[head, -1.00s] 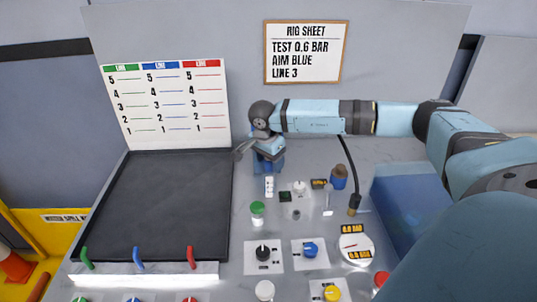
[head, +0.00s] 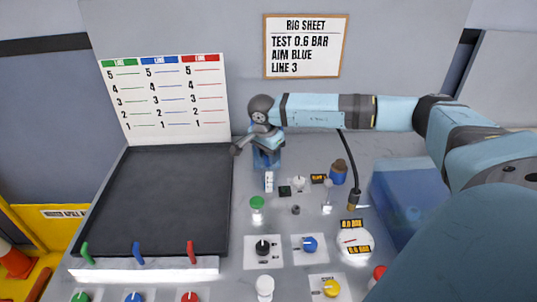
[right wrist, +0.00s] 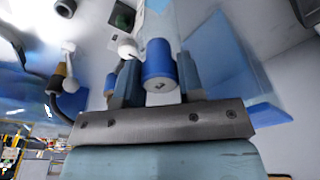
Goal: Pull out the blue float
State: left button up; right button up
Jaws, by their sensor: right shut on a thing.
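A short blue cylinder, which I take to be the blue float (right wrist: 158,60), shows between the two fingers of my right gripper (right wrist: 155,85) in the right wrist view. The fingers are closed against its sides, and its pale end faces the camera. In the head view my right gripper (head: 266,146) is over the back of the bench, with blue (head: 266,158) showing below it. I cannot tell there how much of that blue is the float. My left gripper is not in view.
A dark mat (head: 155,200) lies at the left, with a line chart (head: 168,100) behind it. A green-capped jar (head: 257,203), a brown-topped blue bottle (head: 338,173) and a gauge (head: 355,240) stand nearby. A blue tank (head: 400,210) is at the right.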

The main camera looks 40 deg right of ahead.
jog(key=shift+r, duration=0.2)
jog(key=shift+r+p, duration=1.4)
jog(key=shift+r, duration=1.1)
